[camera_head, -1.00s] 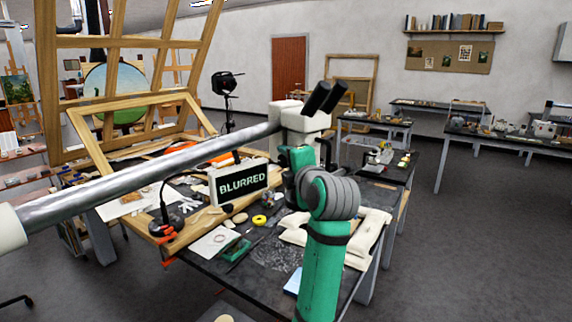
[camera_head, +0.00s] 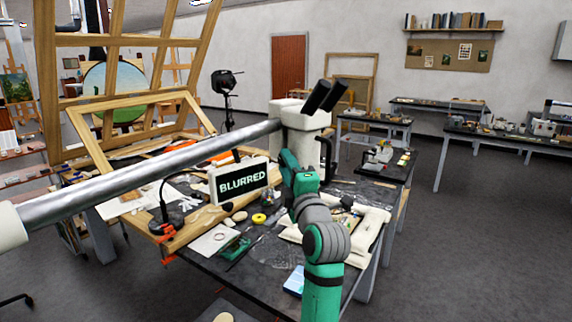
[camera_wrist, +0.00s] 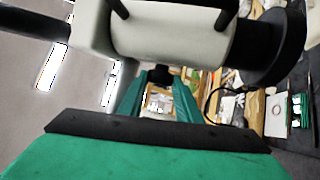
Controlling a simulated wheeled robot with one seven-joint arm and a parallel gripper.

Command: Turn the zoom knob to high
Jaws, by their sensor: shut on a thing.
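The microscope (camera_head: 303,119) has a white head with two black eyepieces, held on a long metal boom (camera_head: 140,173). Its head fills the top of the wrist view (camera_wrist: 170,35). A small dark knob (camera_wrist: 160,74), which I take as the zoom knob, sits under the head, between the tips of my green fingers. My gripper (camera_wrist: 160,84) is shut on it. In the head view my gripper (camera_head: 286,158) is against the head's lower left side, and the knob is hidden there. A sign (camera_head: 242,182) beside it reads "BLURRED". I see no scale marks on the knob.
The dark workbench (camera_head: 262,262) below carries a yellow tape roll (camera_head: 259,218), white cushions (camera_head: 366,230), a green tool and papers. A wooden frame (camera_head: 140,108) stands behind left. Other benches (camera_head: 505,138) stand at the back right. The floor at right is clear.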

